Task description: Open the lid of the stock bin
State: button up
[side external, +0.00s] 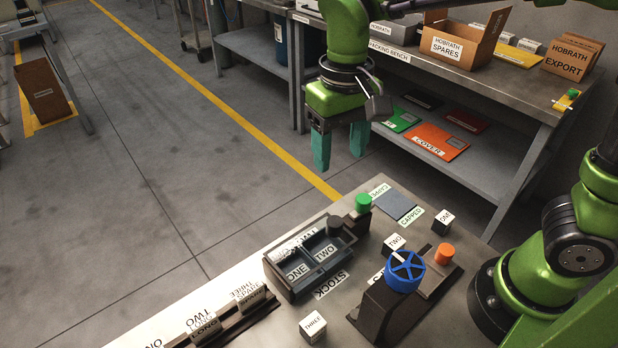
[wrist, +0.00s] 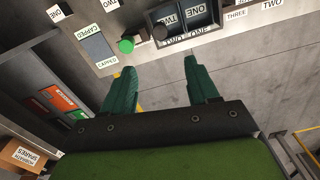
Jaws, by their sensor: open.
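The stock bin (side external: 267,266) is a dark tray on the near bench, with the word STOCK in front and compartments marked ONE and TWO inside. A dark round knob (side external: 334,223) stands at its back right corner; I cannot make out a separate lid panel clearly. In the wrist view the bin (wrist: 217,22) is at the top, partly cut off, with the knob (wrist: 160,33) at its lower left. My gripper (side external: 340,160) hangs in the air beyond the bin, fingers down, open and empty. Its green fingers (wrist: 159,68) show wide apart in the wrist view, short of the bin.
A green button (side external: 363,203) stands close right of the knob. A blue handwheel (side external: 404,270) on a dark stand and an orange knob (side external: 444,253) are further right. Labelled blocks, such as block THREE (side external: 313,326), lie around. A shelved packing bench (side external: 500,85) stands behind my gripper.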

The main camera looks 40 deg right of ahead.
aim_at(335, 221)
notch_tip(335, 221, down, 16)
jog(key=shift+f, duration=0.1)
jog(key=shift+c, duration=0.2)
grip_shut()
dwell(0.4)
